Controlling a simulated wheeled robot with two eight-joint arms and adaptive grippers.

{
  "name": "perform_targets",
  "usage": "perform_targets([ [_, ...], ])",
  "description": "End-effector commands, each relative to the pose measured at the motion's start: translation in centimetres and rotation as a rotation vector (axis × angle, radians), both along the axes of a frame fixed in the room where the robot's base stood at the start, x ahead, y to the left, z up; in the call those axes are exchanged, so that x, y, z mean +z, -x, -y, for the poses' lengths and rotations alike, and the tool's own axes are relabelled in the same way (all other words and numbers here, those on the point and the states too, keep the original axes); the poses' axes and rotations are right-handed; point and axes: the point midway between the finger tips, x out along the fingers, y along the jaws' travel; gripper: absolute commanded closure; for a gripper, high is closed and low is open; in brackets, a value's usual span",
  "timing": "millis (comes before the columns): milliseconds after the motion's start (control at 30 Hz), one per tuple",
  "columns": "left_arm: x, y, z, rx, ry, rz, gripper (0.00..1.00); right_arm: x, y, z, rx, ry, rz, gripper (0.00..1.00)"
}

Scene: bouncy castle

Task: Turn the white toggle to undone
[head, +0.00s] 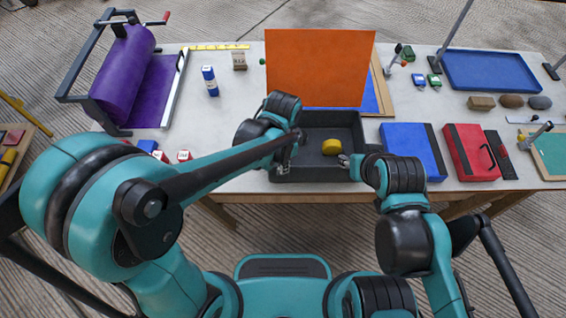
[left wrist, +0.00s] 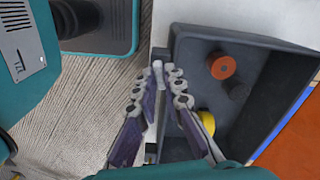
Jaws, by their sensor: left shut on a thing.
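The white toggle (left wrist: 157,66) shows in the left wrist view as a small pale stub at the outer side of a dark grey open box (left wrist: 245,37). My left gripper (left wrist: 158,78) has its two fingertips on either side of the toggle and is shut on it. In the head view my left gripper (head: 284,165) is at the left front corner of the box (head: 318,173); the toggle is hidden there. My right gripper (head: 345,160) is by the right side of the box, small and partly hidden, so its jaws cannot be made out.
The box holds a yellow round piece (head: 332,146), an orange disc (left wrist: 222,66) and a dark round piece (left wrist: 238,90). An orange panel (head: 318,70) stands behind it. A blue case (head: 412,150) and red case (head: 470,152) lie to the right. White-and-red blocks (head: 184,156) lie left.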

Motion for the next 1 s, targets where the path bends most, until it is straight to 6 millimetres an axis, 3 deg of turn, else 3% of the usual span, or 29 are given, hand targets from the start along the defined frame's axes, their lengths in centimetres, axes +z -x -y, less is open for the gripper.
perform_targets([
  [433,0.03,-0.04,0.01,-0.272,0.0,0.001,1.0,0.11,0.0,0.0,0.0,0.0,0.0,0.6],
  [1000,0.03,-0.05,0.0,-0.334,0.0,0.001,1.0,0.11,0.0,0.0,0.0,0.0,0.0,0.6],
])
